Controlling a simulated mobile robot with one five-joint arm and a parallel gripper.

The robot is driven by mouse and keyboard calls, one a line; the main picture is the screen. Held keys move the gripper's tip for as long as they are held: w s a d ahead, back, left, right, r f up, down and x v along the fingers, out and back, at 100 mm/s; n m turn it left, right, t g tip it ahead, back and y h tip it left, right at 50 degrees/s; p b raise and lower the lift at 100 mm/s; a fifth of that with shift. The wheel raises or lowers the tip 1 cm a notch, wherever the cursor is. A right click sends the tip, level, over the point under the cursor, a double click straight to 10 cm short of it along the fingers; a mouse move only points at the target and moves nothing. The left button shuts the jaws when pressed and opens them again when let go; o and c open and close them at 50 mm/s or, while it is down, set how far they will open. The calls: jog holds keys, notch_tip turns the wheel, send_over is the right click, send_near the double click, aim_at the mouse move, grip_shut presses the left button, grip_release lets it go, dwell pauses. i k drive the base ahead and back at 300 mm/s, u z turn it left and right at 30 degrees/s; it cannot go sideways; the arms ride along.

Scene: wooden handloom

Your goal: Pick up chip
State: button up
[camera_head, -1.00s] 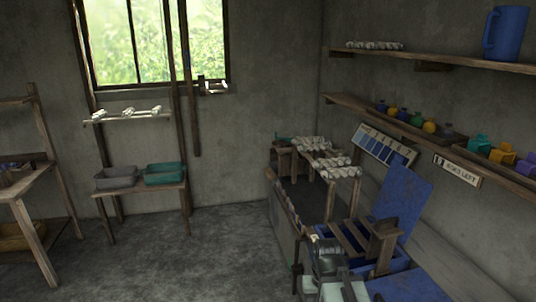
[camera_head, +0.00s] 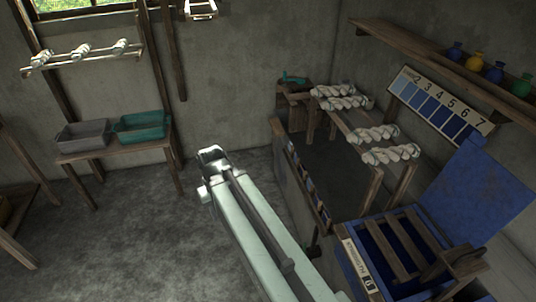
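I cannot tell for sure which thing is the chip. A numbered card (camera_head: 398,84) on the right wall carries a row of blue swatches (camera_head: 430,106), from pale to dark. Small blue and tan pieces (camera_head: 308,184) sit in a row along the front side of the dark bench; they are too small to tell apart. My pale arm reaches up from the bottom centre, in front of the floor and the bench's left side.
A blue vat (camera_head: 375,240) with a wooden rack and a raised blue lid (camera_head: 475,195) stands at right. White yarn skeins (camera_head: 390,155) hang over the dark bench (camera_head: 335,165). Grey (camera_head: 82,134) and teal (camera_head: 142,127) trays rest on a table at left. The floor between is clear.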

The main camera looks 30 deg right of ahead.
aim_at(303, 172)
jog(key=u, duration=0.2)
jog(key=i, duration=1)
jog(key=u, duration=0.45)
jog(key=i, duration=0.6)
jog(key=z, duration=0.35)
jog(key=k, duration=0.6)
jog(key=u, duration=0.3)
